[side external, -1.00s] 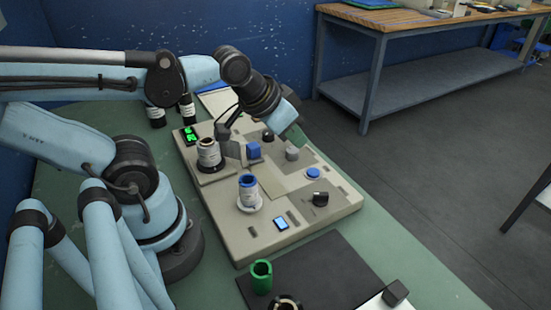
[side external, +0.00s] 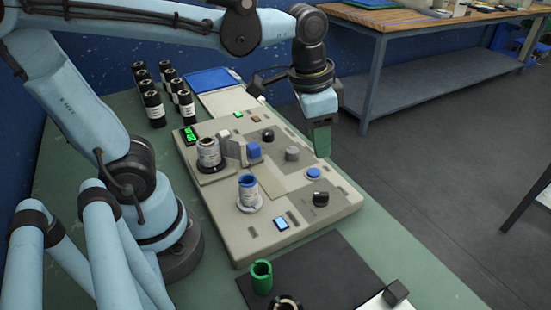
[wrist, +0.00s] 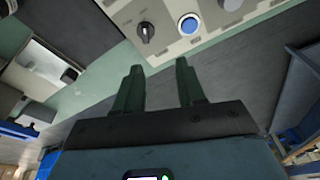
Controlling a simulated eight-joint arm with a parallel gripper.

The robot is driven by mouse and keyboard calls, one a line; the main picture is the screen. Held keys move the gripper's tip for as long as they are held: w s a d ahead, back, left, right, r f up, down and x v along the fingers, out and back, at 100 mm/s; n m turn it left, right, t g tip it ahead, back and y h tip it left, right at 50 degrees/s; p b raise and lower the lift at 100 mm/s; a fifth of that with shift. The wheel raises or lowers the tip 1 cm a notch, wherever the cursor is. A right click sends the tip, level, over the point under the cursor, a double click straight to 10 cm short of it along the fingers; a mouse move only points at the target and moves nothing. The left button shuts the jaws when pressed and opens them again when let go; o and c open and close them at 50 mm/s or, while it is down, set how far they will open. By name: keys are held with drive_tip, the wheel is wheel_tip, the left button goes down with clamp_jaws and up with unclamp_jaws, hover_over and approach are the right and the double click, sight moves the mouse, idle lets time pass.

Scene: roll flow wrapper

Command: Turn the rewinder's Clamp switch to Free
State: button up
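The beige machine (side external: 240,240) lies on the green table. A black rotary knob (side external: 320,198) sits on its front right panel beside a blue round button (side external: 313,173). The knob (wrist: 146,31) and the button (wrist: 188,24) also show at the top of the wrist view. A second black knob (side external: 268,134) and a grey knob (side external: 292,154) are further back. The labels are too small to read, so I cannot tell which is Clamp. My gripper (side external: 321,145) points down above the machine's right edge. Its green fingers (wrist: 158,68) are apart and empty.
Several black bottles (side external: 154,108) and a blue tray (side external: 210,80) are behind. A dark mat (side external: 320,270) with a green cylinder (side external: 262,277) is in front. Space above the right panel is clear.

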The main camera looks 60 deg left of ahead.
sight(322, 194)
drive_tip(key=shift+w+d+f+m+g, duration=0.1)
drive_tip(key=shift+d+f+m+g, duration=0.25)
drive_tip(key=shift+f, duration=1.6)
drive_tip(key=shift+w+d+f+m+g, duration=0.2)
drive_tip(key=shift+d+f+g, duration=0.25)
drive_tip(key=shift+f, duration=1.45)
drive_tip(key=shift+w+d+f+m+g, duration=0.1)
drive_tip(key=shift+d+f+m+g, duration=0.25)
drive_tip(key=shift+f, duration=1.6)
drive_tip(key=shift+c, duration=0.4)
clamp_jaws()
